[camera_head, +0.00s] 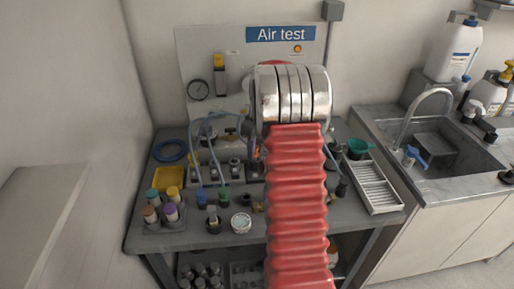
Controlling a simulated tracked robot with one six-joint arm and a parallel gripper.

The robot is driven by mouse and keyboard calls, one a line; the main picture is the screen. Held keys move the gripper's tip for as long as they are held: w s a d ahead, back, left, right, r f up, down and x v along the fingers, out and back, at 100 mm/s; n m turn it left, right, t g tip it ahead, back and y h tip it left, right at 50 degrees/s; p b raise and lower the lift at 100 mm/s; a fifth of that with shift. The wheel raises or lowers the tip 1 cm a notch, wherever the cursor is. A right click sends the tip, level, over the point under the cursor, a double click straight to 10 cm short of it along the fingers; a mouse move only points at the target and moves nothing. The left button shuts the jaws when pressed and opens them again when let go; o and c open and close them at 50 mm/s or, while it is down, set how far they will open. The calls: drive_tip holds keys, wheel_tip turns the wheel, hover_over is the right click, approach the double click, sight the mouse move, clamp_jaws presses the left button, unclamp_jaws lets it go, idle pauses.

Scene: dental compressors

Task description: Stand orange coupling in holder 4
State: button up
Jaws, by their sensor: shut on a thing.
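My arm's red ribbed sleeve and silver joint fill the middle of the view, and my gripper is hidden behind them. I cannot make out the orange coupling. A row of small dark holders (211,173) stands on the grey bench (185,239), left of my arm, with small fittings in some of them. Their numbers are too small to read, so I cannot tell which is holder 4. The right part of the row may be hidden behind my arm.
Blue hoses (191,150) arch over the holders. A yellow tray (169,178), capped bottles (164,211), a round tin (241,222) and a white slatted tray (375,186) stand on the bench. A gauge panel (200,55) rises behind; a sink (447,147) is right.

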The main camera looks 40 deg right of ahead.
drive_tip(key=shift+f, duration=0.75)
drive_tip(key=o, duration=1.2)
drive_tip(key=shift+c, duration=0.2)
wheel_tip(320, 180, up, 14)
drive_tip(key=s, duration=0.1)
drive_tip(key=shift+s+d+f, duration=0.15)
drive_tip(key=shift+s+f, duration=0.1)
drive_tip(key=shift+s, duration=0.05)
